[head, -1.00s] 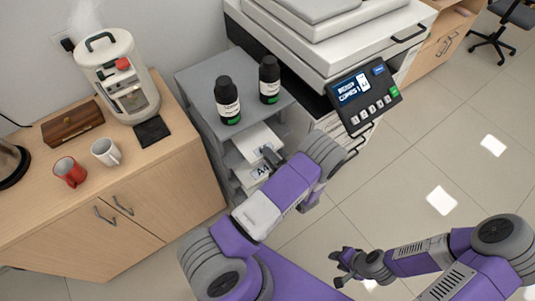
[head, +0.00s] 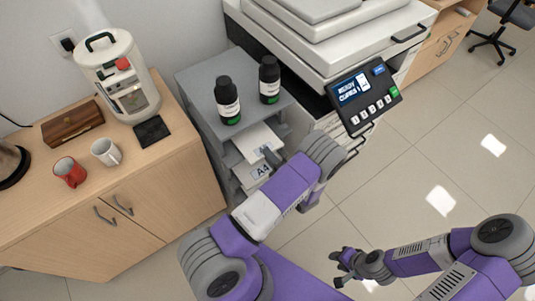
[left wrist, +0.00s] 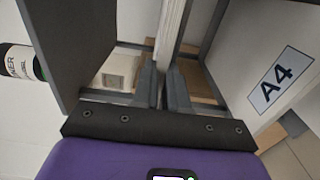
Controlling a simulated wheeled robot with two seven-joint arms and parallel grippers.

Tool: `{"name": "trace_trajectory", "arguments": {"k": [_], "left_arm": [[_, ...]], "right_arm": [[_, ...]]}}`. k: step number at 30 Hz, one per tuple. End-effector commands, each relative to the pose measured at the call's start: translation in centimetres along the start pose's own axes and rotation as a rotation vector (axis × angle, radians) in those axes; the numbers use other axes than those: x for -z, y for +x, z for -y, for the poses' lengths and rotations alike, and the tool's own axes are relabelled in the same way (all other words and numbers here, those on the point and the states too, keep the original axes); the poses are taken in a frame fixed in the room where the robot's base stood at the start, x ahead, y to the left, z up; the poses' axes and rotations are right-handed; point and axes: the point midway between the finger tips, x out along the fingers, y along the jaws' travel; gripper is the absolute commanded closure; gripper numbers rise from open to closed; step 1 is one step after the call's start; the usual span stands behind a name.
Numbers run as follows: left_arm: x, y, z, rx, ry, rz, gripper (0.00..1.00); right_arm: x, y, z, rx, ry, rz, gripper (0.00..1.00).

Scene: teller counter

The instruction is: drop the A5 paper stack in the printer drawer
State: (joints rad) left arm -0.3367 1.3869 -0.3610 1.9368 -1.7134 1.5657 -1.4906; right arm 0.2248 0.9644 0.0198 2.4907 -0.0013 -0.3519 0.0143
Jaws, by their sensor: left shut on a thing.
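My left gripper (head: 270,156) reaches into the grey shelf unit beside the printer. In the left wrist view its fingers (left wrist: 165,88) are shut on a white paper stack (left wrist: 172,30), seen edge-on between them. White paper (head: 258,141) also shows at the gripper in the head view. No A5 label is readable. A stack with an A4 label (head: 262,171) lies lower; the label is also at the right in the left wrist view (left wrist: 281,78). The printer (head: 325,45) stands right of the shelf; I cannot make out an open drawer. My right gripper (head: 339,266) appears open and empty above the floor.
Two dark bottles (head: 228,100) (head: 269,80) stand on the shelf unit's top (head: 203,76). The printer's control panel (head: 362,96) juts out near my left arm. A wooden cabinet (head: 150,205) at left carries mugs and a coffee machine (head: 117,75). The floor at right is clear.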

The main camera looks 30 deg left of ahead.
Motion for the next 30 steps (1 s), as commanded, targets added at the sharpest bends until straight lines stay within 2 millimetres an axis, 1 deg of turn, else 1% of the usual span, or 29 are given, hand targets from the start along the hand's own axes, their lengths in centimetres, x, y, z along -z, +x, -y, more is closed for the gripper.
{"name": "trace_trajectory", "arguments": {"k": [3, 9, 17, 20, 30], "left_arm": [[0.0, 0.0, -0.6, -0.004, -0.001, 0.000, 1.00], [-0.1, 0.0, -2.9, -0.004, -0.002, 0.001, 1.00], [0.0, -0.1, -2.6, -0.003, -0.001, 0.000, 1.00], [-0.1, -0.8, -3.0, -0.002, -0.001, 0.003, 1.00], [-0.1, -5.7, -4.8, -0.002, 0.000, 0.003, 1.00]], "right_arm": [[0.0, -0.4, 0.1, 0.000, 0.000, 0.000, 0.62], [-0.1, -2.2, 0.8, 0.000, 0.000, 0.000, 0.62], [-0.1, -2.0, 0.7, 0.000, 0.000, 0.000, 0.62], [-0.1, -2.3, 0.9, 0.000, 0.000, 0.000, 0.62], [-0.2, -3.8, 1.4, 0.000, 0.000, 0.000, 0.62]]}}
